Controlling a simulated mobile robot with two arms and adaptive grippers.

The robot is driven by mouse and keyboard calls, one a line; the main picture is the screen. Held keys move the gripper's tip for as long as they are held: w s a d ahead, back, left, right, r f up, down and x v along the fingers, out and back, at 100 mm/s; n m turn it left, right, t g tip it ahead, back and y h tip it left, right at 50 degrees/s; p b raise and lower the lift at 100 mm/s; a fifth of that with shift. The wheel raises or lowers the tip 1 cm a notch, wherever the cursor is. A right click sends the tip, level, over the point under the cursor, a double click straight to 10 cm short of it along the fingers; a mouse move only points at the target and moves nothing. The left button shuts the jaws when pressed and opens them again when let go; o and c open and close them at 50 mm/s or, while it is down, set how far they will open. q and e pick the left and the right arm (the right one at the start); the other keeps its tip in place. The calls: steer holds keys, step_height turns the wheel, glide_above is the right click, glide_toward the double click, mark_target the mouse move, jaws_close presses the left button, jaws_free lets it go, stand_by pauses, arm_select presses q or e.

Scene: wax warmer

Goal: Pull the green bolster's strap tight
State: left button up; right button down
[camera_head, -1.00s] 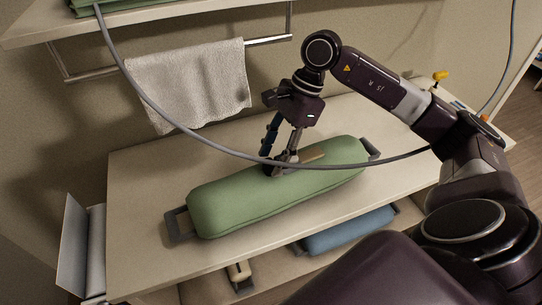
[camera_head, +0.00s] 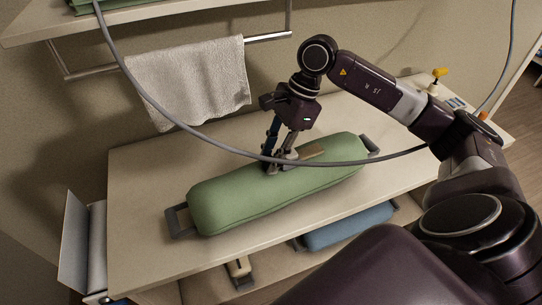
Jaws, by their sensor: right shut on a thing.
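The green bolster (camera_head: 245,203) lies diagonally on the cream table, with a dark end loop (camera_head: 178,221) at its left end and another (camera_head: 371,146) at its right end. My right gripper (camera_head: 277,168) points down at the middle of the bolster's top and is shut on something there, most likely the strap. A tan strip or patch (camera_head: 312,151) lies on the bolster just right of the fingers. The fingers and a grey cable hide what is held. My left gripper is not in view.
A grey cable hangs in an arc across the view, in front of the bolster. A blue bolster (camera_head: 350,227) lies on a lower shelf. A white towel (camera_head: 190,82) hangs on a wall rail behind. The cream table (camera_head: 140,180) is clear at the left.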

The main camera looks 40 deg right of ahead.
mark_target(245, 177)
steer(key=a, duration=0.1)
steer(key=a+b, duration=0.1)
steer(key=a, duration=0.1)
steer(key=w+a, duration=0.1)
steer(key=a, duration=0.1)
steer(key=shift+a+b, duration=0.25)
steer(key=shift+b, duration=0.15)
steer(key=shift+d, duration=0.1)
steer(key=c, duration=1.6)
jaws_free()
steer(key=shift+r, duration=0.1)
steer(key=v, duration=1.2)
